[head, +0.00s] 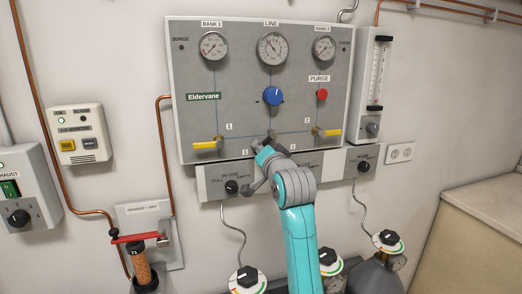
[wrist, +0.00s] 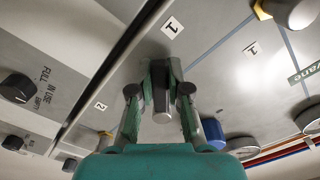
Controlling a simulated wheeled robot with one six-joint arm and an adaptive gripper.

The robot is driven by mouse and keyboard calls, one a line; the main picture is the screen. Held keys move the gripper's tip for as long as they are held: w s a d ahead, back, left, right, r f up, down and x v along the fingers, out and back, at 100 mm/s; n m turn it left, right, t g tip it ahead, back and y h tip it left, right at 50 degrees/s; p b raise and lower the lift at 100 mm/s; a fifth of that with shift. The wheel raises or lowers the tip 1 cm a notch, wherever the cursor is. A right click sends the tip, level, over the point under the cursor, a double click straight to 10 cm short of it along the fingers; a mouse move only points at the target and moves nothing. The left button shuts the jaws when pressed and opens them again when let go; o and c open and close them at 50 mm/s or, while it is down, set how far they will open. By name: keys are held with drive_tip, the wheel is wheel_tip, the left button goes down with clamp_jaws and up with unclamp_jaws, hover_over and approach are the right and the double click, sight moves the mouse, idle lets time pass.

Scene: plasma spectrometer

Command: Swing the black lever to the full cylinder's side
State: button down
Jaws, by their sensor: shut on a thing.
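The black lever (wrist: 160,88) is between my gripper's fingers in the wrist view, at the lower middle of the grey gas panel (head: 232,118). In the head view my gripper (head: 262,148) hides most of it, so its angle is hard to read. My gripper (wrist: 160,82) is shut on it. The bank 1 gauge (head: 214,46) is at the upper left of the panel and the bank 2 gauge (head: 323,48) at the upper right. Their needles are too small to read surely.
Yellow-handled valves sit left (head: 206,145) and right (head: 328,132) of the lever. A blue knob (head: 273,96) is above it, with a red purge button (head: 322,94) to the right. Black selector knobs sit below, left (head: 232,187) and right (head: 363,167). Gas cylinders (head: 378,274) stand below.

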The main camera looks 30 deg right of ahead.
drive_tip(key=c, duration=1.1)
unclamp_jaws()
drive_tip(key=v, duration=1.2)
